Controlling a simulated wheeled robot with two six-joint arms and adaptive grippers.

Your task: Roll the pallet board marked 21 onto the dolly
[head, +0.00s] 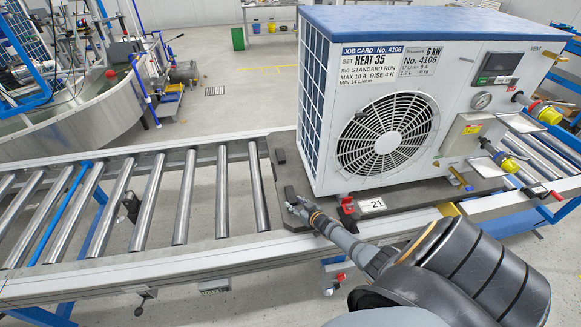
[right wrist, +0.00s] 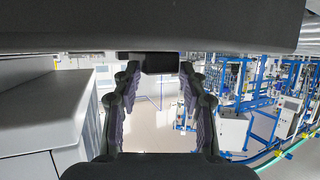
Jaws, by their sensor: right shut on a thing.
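The pallet board marked 21 (head: 290,215) is a dark grey slab lying on the roller track, with a white "21" tag and a red clip on its front edge. A large white and blue heat pump unit (head: 325,150) stands upright on it. My right gripper (head: 296,205) is at the board's front left corner, shut on a dark part of the board. In the right wrist view a small dark block (right wrist: 160,62) sits between the fingertips. I cannot tell which roller section belongs to the dolly. My left gripper is not in view.
A bare roller bed (head: 135,200) with one blue roller extends left of the board. More rollers (head: 550,150) show at the right, beyond the unit's yellow-ended fittings. A round grey tank (head: 90,125) stands behind at left. The floor behind the track is mostly clear.

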